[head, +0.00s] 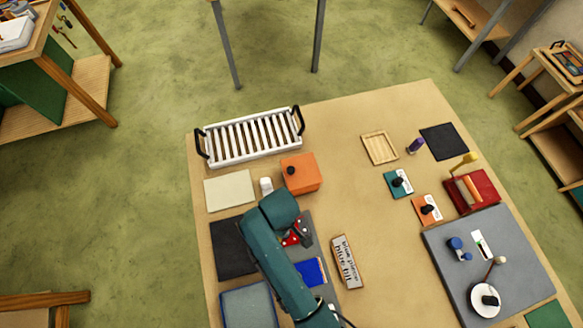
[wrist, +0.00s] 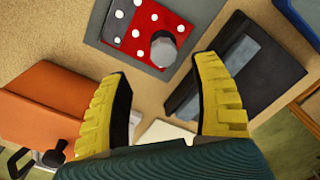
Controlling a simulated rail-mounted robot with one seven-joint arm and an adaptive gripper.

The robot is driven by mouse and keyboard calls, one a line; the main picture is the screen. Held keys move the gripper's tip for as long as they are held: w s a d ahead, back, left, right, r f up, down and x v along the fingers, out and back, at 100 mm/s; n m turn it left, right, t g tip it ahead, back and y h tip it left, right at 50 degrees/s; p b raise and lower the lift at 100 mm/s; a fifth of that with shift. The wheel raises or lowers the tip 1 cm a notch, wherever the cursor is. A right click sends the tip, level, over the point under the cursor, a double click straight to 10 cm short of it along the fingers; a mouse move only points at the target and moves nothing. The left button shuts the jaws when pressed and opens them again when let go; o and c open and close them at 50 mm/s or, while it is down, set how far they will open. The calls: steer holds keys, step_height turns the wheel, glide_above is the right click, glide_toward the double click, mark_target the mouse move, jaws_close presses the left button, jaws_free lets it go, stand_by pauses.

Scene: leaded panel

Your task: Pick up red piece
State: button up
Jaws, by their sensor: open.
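The red piece (wrist: 140,30) is a flat red plate with white dots and a grey round knob on top. It lies on a dark grey mat (wrist: 180,63) at the top of the wrist view. In the head view the red piece (head: 291,239) shows beside my arm, which partly covers it. My gripper (wrist: 160,105) is open, with two yellow ridged fingers wide apart and nothing between them. The red piece lies beyond the fingertips, apart from them. In the head view my fingers are hidden by the arm.
An orange box (head: 301,172) with a black knob stands close to my gripper. A black mat (head: 232,250) and a blue piece (head: 308,271) lie on either side of my arm. A white rack (head: 250,137) stands behind. The table's middle (head: 350,200) is clear.

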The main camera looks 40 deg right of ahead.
steer(key=f, duration=0.2)
steer(key=s+f, duration=0.1)
steer(key=f, duration=0.1)
steer(key=shift+s+a+f, duration=0.1)
steer(key=shift+f, duration=0.45)
steer(key=shift+c, duration=0.3)
jaws_close()
